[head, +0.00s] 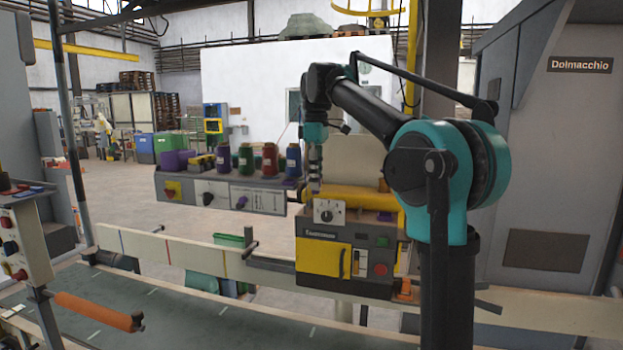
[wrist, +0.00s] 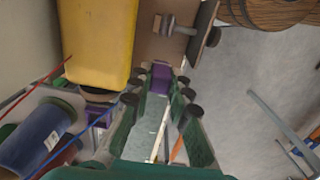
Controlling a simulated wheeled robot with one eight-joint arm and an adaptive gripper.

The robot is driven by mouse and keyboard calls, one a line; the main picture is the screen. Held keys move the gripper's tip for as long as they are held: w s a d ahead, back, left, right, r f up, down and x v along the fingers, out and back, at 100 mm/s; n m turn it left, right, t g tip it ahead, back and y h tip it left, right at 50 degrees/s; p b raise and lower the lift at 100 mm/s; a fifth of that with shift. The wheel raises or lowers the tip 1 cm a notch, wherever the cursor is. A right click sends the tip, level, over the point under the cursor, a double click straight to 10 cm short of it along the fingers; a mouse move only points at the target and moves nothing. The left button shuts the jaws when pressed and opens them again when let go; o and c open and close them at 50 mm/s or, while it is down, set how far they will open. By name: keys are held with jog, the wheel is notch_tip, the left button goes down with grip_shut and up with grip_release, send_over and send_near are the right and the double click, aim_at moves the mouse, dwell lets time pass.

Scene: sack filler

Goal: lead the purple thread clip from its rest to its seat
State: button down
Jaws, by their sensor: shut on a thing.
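The purple thread clip (wrist: 161,79) shows in the wrist view between the tips of my gripper (wrist: 160,92). The two green fingers close in on it from either side, and it is held clear of the yellow machine body (wrist: 98,40). In the head view my gripper (head: 315,170) hangs down just left of the yellow sewing head (head: 352,197), and the clip is too small to make out there. A second purple block (wrist: 101,114) sits left of my fingers in the wrist view. I cannot tell whether it is the rest or the seat.
Purple, green, red and blue thread spools (head: 270,160) stand on the grey control shelf (head: 228,196) left of my gripper. In the wrist view a blue spool (wrist: 35,137) and red and blue threads lie close on the left. Open floor (wrist: 260,75) shows on the right.

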jog(key=shift+s+d, duration=1.9)
jog(key=shift+d, duration=3.9)
jog(key=shift+d+f, duration=0.1)
jog(key=shift+f, duration=2.3)
